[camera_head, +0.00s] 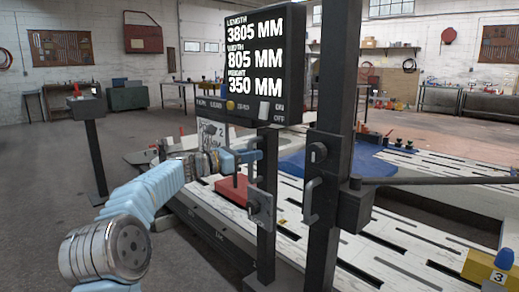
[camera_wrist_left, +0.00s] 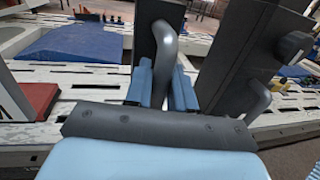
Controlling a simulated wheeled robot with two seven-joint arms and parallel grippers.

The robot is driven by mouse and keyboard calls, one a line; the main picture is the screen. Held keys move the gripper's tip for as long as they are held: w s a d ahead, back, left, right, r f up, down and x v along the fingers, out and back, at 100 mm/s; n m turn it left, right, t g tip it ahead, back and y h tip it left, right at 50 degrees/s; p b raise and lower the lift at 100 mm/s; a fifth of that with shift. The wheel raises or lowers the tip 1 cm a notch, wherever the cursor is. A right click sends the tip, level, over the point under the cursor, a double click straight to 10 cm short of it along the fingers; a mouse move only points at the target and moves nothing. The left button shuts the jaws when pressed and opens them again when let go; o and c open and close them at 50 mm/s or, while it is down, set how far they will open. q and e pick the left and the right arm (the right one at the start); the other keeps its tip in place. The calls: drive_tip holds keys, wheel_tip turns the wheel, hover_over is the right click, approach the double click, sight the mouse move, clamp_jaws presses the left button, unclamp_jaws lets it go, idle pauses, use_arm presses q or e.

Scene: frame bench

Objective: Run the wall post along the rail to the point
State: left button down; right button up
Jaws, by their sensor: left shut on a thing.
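Two dark upright posts stand by the bench. The narrower post (camera_head: 267,180) is under the display, and the broader post (camera_head: 335,100) is to its right. Which one the task calls the wall post is not clear. My left gripper (camera_head: 252,156) is at the narrower post. In the left wrist view its pale blue fingers (camera_wrist_left: 160,85) are shut around a dark curved handle (camera_wrist_left: 166,45) on a post. Another handle (camera_head: 312,200) on the broader post is free. It also shows in the left wrist view (camera_wrist_left: 258,102). My right gripper is out of view. I cannot make out the target point.
The display (camera_head: 255,60) reads length 3805, width 805 and height 350 mm. The slotted white bench (camera_head: 345,245) carries a blue pad (camera_head: 310,165) and a red block (camera_head: 232,187). A dark bar (camera_head: 440,181) reaches right from the broader post.

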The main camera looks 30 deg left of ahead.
use_arm(q)
drive_tip(key=shift+w+a+p, duration=0.25)
drive_tip(key=shift+a+p, duration=0.05)
drive_tip(key=shift+a, duration=0.3)
drive_tip(key=shift+w+a+p, duration=0.2)
drive_tip(key=shift+a+p, duration=0.05)
drive_tip(key=shift+a, duration=0.3)
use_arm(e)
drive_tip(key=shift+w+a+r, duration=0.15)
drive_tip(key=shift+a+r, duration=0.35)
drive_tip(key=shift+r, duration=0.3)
use_arm(q)
drive_tip(key=c, duration=1.1)
unclamp_jaws()
drive_tip(key=b+v, duration=0.2)
drive_tip(key=v, duration=1.1)
drive_tip(key=shift+s+a, duration=0.25)
drive_tip(key=shift+s, duration=0.05)
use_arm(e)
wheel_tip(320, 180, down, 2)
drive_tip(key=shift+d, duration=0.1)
use_arm(q)
drive_tip(key=shift+f, duration=0.1)
